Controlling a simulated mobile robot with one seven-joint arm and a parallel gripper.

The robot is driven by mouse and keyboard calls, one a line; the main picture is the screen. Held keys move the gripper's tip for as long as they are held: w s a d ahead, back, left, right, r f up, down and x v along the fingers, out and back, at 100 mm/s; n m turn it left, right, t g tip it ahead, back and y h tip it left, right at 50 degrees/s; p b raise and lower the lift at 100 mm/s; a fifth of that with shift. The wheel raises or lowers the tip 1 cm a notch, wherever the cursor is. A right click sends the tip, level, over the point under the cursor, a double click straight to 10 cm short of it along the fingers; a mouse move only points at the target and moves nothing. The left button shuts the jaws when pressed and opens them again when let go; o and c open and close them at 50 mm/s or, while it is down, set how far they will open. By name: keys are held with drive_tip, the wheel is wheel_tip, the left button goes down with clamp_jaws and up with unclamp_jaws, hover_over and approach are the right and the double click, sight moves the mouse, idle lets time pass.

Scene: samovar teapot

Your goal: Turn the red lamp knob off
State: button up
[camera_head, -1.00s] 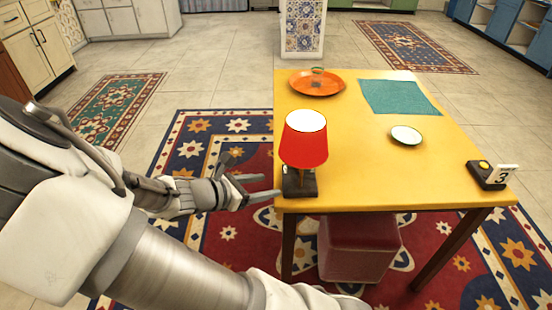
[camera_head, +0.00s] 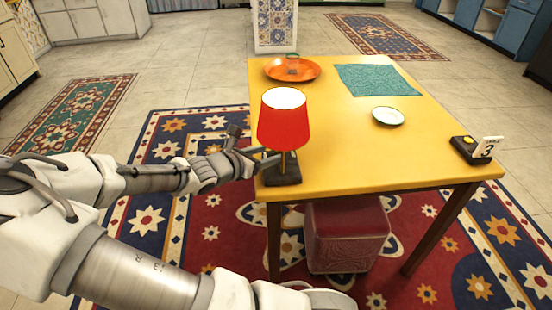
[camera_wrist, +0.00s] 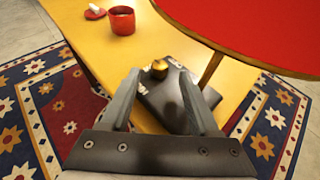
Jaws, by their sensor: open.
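The red lamp (camera_head: 284,122) stands upright on a dark base (camera_head: 279,174) at the table's near left corner. In the wrist view its red shade (camera_wrist: 245,30) fills the upper right, with the thin stem below it. A small gold knob (camera_wrist: 159,66) sits on the dark base (camera_wrist: 165,98). My gripper (camera_head: 262,157) is at the lamp's left side, close to the base. In the wrist view my gripper (camera_wrist: 159,78) is open, with the knob showing between and just past its fingertips. I cannot tell whether the fingers touch it. The head view does not show the knob clearly.
The yellow table (camera_head: 345,160) holds an orange plate (camera_head: 278,74), a teal cloth (camera_head: 375,80), a white dish (camera_head: 388,116) and a dark block with a yellow button (camera_head: 468,149) beside a "3" tag. A red cup (camera_wrist: 121,20) shows in the wrist view.

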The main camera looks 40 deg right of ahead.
sight(276, 152)
drive_tip(key=shift+b+x, duration=0.85)
drive_tip(key=shift+x, duration=1.35)
clamp_jaws()
